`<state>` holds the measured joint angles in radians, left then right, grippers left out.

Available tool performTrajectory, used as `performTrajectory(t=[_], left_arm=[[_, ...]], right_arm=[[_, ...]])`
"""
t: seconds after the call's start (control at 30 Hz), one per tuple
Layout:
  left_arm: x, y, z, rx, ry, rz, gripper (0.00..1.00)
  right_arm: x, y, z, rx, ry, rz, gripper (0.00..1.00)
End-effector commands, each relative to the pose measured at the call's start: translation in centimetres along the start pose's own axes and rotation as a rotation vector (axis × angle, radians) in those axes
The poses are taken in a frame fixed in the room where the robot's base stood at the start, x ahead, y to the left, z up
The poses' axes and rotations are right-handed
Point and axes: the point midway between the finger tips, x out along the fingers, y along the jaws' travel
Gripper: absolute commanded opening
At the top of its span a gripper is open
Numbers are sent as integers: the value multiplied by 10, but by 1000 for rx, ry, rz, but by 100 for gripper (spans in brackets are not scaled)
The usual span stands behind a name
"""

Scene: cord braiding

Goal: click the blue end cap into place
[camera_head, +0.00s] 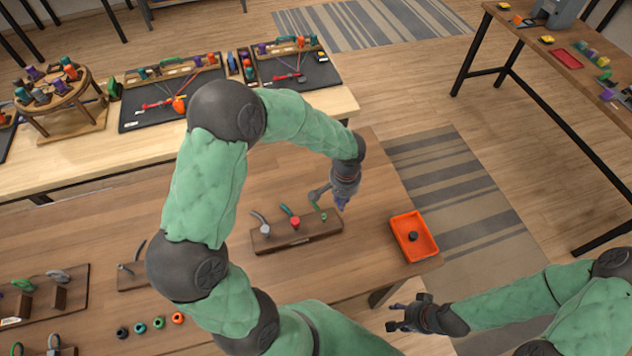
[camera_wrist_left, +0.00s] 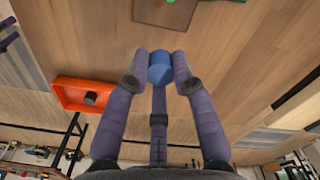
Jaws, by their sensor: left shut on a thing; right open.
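My left gripper (camera_head: 341,203) is shut on a blue end cap (camera_wrist_left: 161,70), which sits between its fingertips in the left wrist view. In the head view the fingers hide the cap, and the gripper points down near the right end of a wooden stand (camera_head: 275,245). The stand carries a grey cord end (camera_head: 262,225), a cord with a red cap (camera_head: 295,222) and a green cord end (camera_head: 319,211). In the left wrist view the cap is apart from the stand (camera_wrist_left: 150,12). My right gripper (camera_head: 398,319) is open and empty, off the table's front right corner.
An orange tray (camera_head: 428,248) with a dark round piece (camera_head: 413,237) stands right of the stand. Several loose coloured caps (camera_head: 140,327) lie at the front left, near other cord stands (camera_head: 70,292). Bare table lies between stand and tray.

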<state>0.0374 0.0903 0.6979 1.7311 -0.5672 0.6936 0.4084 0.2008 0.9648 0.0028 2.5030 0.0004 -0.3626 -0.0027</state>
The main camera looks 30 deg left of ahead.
Motion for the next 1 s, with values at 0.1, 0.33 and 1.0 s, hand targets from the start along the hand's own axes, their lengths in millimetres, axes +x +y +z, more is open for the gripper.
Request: performTrajectory(t=[0.1, 0.33, 1.0], left_arm=[[-24, -16, 16, 2, -4, 1, 13], [-38, -34, 36, 13, -5, 3, 13], [-10, -37, 40, 16, -7, 3, 13]], right_arm=[[-30, -10, 0, 2, 2, 0, 48], [-53, -18, 1, 2, 2, 0, 48], [-36, -12, 1, 2, 1, 0, 48]])
